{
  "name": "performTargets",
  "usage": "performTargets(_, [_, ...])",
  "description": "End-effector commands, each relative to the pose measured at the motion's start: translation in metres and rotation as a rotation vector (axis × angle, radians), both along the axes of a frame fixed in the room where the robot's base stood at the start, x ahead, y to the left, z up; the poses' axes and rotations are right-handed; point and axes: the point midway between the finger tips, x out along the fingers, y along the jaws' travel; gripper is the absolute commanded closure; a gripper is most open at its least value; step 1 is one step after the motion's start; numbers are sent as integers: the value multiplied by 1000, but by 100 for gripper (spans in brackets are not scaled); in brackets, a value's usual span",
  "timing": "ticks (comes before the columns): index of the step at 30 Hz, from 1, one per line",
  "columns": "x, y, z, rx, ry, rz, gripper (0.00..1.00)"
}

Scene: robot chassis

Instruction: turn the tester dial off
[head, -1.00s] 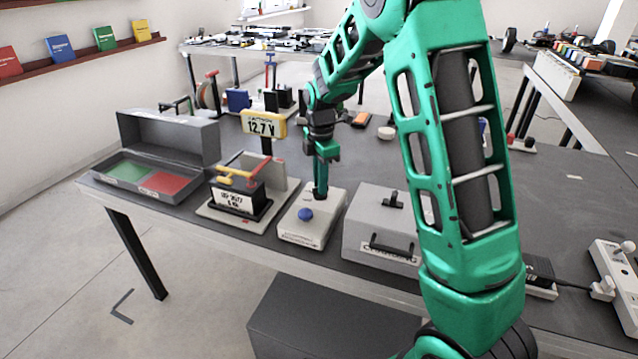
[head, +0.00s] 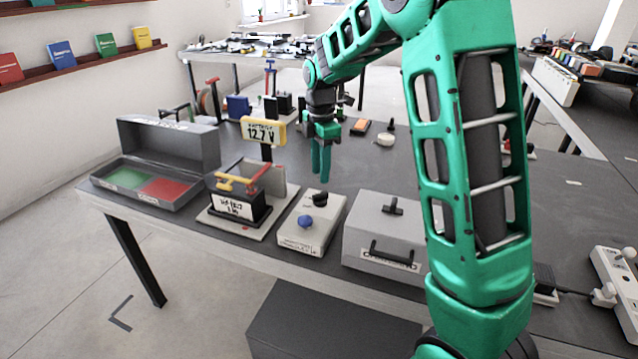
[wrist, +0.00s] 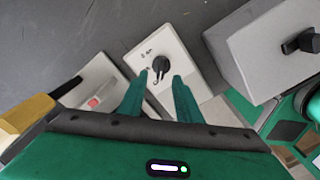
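The tester is a light grey-white box (head: 303,238) near the table's front edge. It has a black dial (head: 320,198) toward its back and a blue round knob (head: 305,222) nearer its front. My gripper (head: 321,180) is just above the black dial, clear of it, pointing down. In the wrist view my gripper's two fingers (wrist: 160,77) stand apart with nothing between them. The black dial (wrist: 160,66) shows beyond their tips, with small markings beside it too small to read. The blue knob is hidden in the wrist view.
A battery stand (head: 252,222) with red and yellow clamps is left of the tester, under a yellow display (head: 263,131) reading 12.7 V. A grey case (head: 382,228) with a black handle is on the right. An open grey box (head: 205,185) with green and red compartments is further left.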

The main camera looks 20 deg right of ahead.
Motion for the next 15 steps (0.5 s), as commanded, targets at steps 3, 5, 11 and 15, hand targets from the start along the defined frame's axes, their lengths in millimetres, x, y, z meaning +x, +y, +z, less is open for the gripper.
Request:
performTargets(3, [1, 0, 20, 0, -4, 0, 69])
performTargets(5, [1, 0, 28, 0, -2, -1, 69])
performTargets(11, [1, 0, 41, 0, -1, -1, 69])
performTargets(15, [1, 0, 42, 0, -1, -1, 69])
